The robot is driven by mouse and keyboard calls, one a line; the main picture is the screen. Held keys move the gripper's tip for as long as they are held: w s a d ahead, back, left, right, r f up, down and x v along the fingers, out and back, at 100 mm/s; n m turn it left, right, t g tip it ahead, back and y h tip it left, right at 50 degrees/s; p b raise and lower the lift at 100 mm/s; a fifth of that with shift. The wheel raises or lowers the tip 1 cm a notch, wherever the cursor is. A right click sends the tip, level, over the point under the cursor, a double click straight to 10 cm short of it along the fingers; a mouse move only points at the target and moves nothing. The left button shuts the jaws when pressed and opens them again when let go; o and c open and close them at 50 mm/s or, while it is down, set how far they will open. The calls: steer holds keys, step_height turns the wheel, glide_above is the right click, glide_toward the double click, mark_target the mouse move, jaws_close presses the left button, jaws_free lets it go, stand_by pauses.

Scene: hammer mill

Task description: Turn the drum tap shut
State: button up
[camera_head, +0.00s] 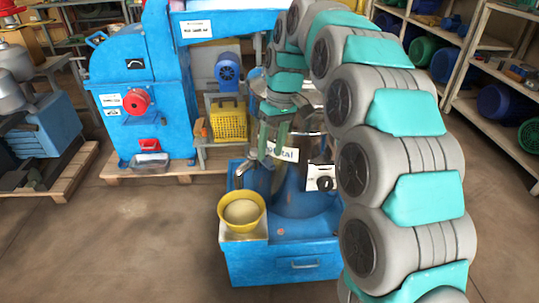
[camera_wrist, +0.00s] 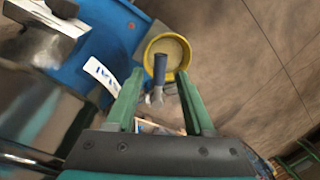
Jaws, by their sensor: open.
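The drum tap is a small metal tap with a dark blue handle. It shows in the head view (camera_head: 243,171) on the drum's left side, above a yellow bowl (camera_head: 241,212) of pale contents. In the wrist view the tap's handle (camera_wrist: 160,69) appears between my fingers, with the bowl (camera_wrist: 156,45) beyond it. My gripper (camera_head: 272,146), with green fingers, is open and points down in front of the drum (camera_head: 297,195). In the wrist view my gripper (camera_wrist: 158,80) has space on both sides of the handle. I cannot tell whether the fingertips reach handle depth.
The drum and bowl stand on a blue base (camera_head: 284,261). A white label is on the drum beside my fingers. A blue mill machine (camera_head: 140,85) stands behind left, with a yellow crate (camera_head: 228,121) near it. Shelves line the right. The floor at front left is clear.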

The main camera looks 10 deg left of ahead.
steer(key=shift+w+d+r, duration=0.1)
steer(key=shift+r, duration=0.75)
steer(key=shift+w+d+r, duration=0.15)
steer(key=shift+r, duration=0.75)
steer(key=shift+w+d+r, duration=0.1)
steer(key=shift+r, duration=0.75)
steer(key=shift+f, duration=0.1)
steer(key=shift+c, duration=0.8)
steer(key=s+a+f+t+h+b, duration=0.1)
steer(key=s+a+f+h, duration=0.2)
steer(key=s+a+f+t+h+b, duration=0.2)
steer(key=s+a+f+h, duration=0.1)
steer(key=f+h, duration=0.1)
steer(key=shift+s+a, duration=0.1)
jaws_close()
steer(key=t+h+b, duration=0.3)
steer(key=t+h, duration=0.3)
steer(key=t, duration=0.3)
glide_toward(264, 164)
steer(key=shift+t, duration=0.4)
steer(key=x, duration=0.6)
steer(key=shift+d+f, duration=0.35)
